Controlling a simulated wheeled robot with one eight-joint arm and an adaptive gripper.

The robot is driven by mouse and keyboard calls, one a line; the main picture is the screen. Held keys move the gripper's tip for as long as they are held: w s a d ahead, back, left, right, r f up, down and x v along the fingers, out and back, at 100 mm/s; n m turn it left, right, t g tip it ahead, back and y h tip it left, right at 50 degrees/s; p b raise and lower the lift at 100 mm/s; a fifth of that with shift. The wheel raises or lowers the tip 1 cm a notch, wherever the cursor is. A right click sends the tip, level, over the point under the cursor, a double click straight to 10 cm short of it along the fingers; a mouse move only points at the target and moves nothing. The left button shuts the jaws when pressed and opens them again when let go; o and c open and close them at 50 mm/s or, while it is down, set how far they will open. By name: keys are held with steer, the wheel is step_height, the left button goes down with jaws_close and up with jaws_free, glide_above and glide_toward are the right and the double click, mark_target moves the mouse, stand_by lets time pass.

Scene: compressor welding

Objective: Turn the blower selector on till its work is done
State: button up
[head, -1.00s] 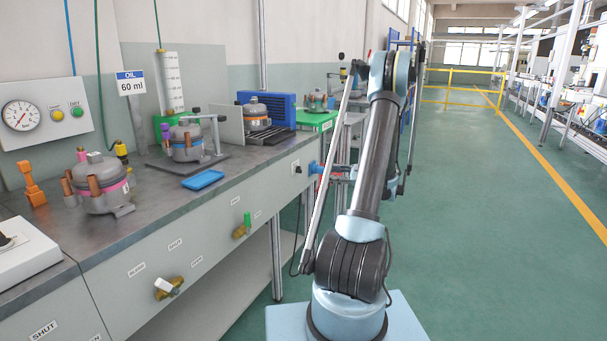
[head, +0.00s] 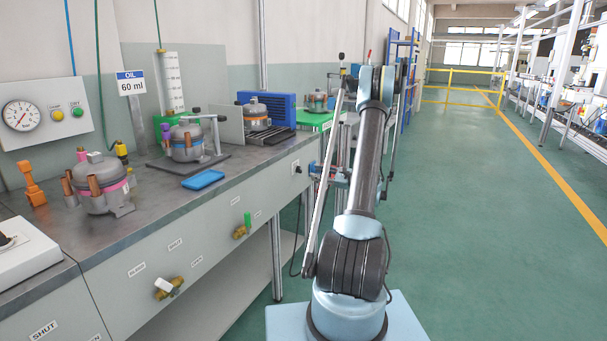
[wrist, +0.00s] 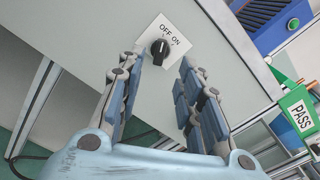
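The selector is a black knob (wrist: 159,52) on a white plate marked OFF and ON, set in the grey bench front. It is small in the head view (head: 297,167). A pale mark shows on the knob, but I cannot tell which word it points to. My gripper (wrist: 161,62) is open, its two padded fingers on either side of the knob in the picture. They look apart from it and hold nothing. In the head view my gripper (head: 318,171) is just right of the bench's end, facing the front panel.
A blue louvred unit (head: 286,105) stands on the bench behind a compressor (head: 257,114); its corner shows in the wrist view (wrist: 262,20). A green stand marked PASS (wrist: 302,112) is beyond the bench's end. The floor (head: 470,220) to the right is clear.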

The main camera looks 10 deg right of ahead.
mark_target(301, 170)
steer(key=x, duration=0.8)
steer(key=shift+c, duration=0.3)
steer(key=shift+d, duration=0.1)
jaws_close()
